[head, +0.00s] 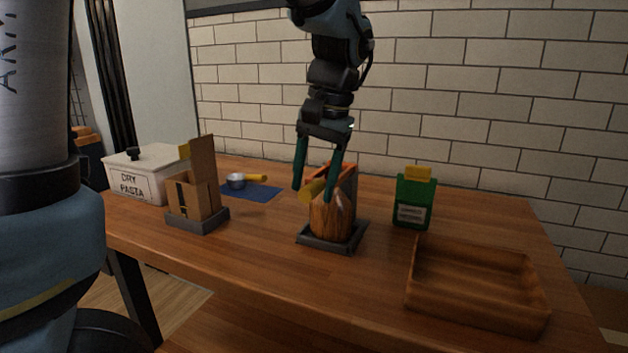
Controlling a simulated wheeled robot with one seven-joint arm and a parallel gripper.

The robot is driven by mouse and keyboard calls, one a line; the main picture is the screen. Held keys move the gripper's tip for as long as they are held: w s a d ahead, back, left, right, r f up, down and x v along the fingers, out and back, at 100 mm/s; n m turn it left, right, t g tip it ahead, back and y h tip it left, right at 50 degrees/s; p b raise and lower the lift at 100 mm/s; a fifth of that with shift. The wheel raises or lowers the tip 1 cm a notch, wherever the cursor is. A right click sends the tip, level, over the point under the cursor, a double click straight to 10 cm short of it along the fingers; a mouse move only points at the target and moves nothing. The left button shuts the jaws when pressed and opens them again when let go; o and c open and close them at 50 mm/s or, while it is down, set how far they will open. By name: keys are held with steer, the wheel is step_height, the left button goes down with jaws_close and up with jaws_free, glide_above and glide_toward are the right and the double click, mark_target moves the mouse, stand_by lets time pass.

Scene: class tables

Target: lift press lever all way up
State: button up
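The press (332,219) stands on the table on a dark grey base (318,241). It has a rounded wood-grain body and an orange upper part (349,173). A yellow cylindrical handle (311,190), which looks like the end of its lever, juts out near the top at the front left. My gripper (314,196) points down from above, with its two green fingers spread apart. The yellow handle shows between the fingertips. I cannot tell whether either finger touches it. The right finger hides part of the press body and lever.
A wooden tray (478,310) is at front right.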

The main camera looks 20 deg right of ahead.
jaws_close()
steer(key=shift+r, duration=0.1)
stand_by(0.3)
